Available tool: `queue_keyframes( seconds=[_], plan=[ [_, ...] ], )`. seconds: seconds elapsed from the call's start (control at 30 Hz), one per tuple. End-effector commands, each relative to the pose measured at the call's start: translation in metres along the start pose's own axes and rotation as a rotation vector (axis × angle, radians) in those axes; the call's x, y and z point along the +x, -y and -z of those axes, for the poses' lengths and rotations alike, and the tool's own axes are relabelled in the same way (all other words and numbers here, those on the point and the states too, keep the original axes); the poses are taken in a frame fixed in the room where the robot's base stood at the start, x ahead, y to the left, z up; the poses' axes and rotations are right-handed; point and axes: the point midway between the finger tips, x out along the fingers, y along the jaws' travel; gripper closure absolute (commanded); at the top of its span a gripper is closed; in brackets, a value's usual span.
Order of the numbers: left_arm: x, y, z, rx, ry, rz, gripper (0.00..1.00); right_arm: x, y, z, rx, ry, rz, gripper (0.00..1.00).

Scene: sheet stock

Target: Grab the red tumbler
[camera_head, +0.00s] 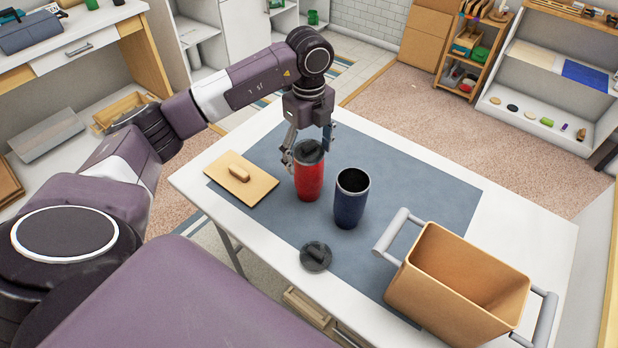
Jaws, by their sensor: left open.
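The red tumbler (308,181) stands upright on the blue-grey mat (410,190) with a dark lid on top. My left gripper (308,153) points down at the top of the tumbler. Its fingers are open, one at the left of the lid and the other towards the right and behind it. Whether they touch the tumbler I cannot tell. A dark blue tumbler (351,203) without a lid stands upright just to the right of the red one. My right gripper is not in view.
A wooden board with a handle (242,183) lies left of the tumblers. A loose dark lid (316,256) lies in front. An orange-tan bin with grey handles (440,300) stands at the right of the white table (520,235). The mat behind the tumblers is clear.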

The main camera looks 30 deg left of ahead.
Motion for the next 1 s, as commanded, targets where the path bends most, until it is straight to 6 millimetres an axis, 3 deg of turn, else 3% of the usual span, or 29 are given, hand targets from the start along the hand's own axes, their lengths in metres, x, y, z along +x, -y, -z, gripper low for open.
queue_keyframes(
  seconds=[0.03,0.2,0.4,0.5,1.0],
  plan=[
    [0.006,-0.002,-0.002,-0.003,-0.001,-0.006,0.26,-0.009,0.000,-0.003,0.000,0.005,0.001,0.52],
    [0.030,-0.001,-0.003,0.000,-0.002,-0.004,0.26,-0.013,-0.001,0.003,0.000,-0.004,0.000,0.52],
    [0.036,0.000,-0.003,0.001,-0.001,0.000,0.26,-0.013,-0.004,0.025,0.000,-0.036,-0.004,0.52],
    [0.036,0.000,-0.003,0.001,-0.001,0.000,0.26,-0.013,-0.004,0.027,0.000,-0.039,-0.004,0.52],
    [0.035,0.000,-0.003,0.001,-0.002,0.001,0.81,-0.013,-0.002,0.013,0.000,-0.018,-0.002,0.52]
  ],
)
